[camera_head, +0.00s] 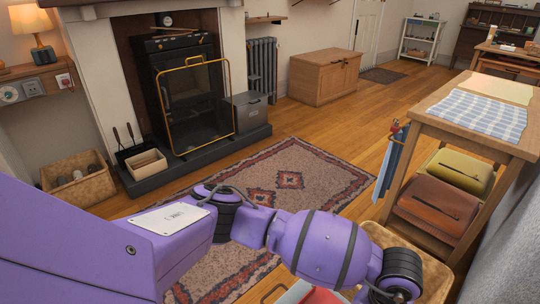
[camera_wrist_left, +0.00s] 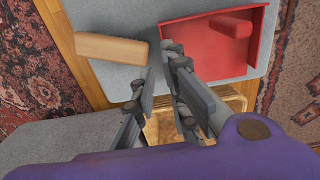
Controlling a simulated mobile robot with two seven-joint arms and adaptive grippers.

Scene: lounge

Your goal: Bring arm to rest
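My left arm (camera_head: 310,245), purple with black bands, reaches from the left across the lower part of the head view. Its gripper lies outside that view. In the left wrist view my left gripper (camera_wrist_left: 160,74) shows two grey fingers with a narrow gap between them and nothing held. The fingers appear over a grey surface (camera_wrist_left: 190,82), between a tan block (camera_wrist_left: 112,48) on the left and a red tray (camera_wrist_left: 262,50) on the right. My right gripper is in neither view.
A wooden table (camera_head: 428,121) with a checked cloth (camera_head: 480,113) stands at the right, with folded items on its shelf. A wicker basket (camera_head: 435,270) is close to my wrist. A patterned rug (camera_head: 315,180) and bare floor lie ahead. A stove (camera_head: 185,85) stands at the left.

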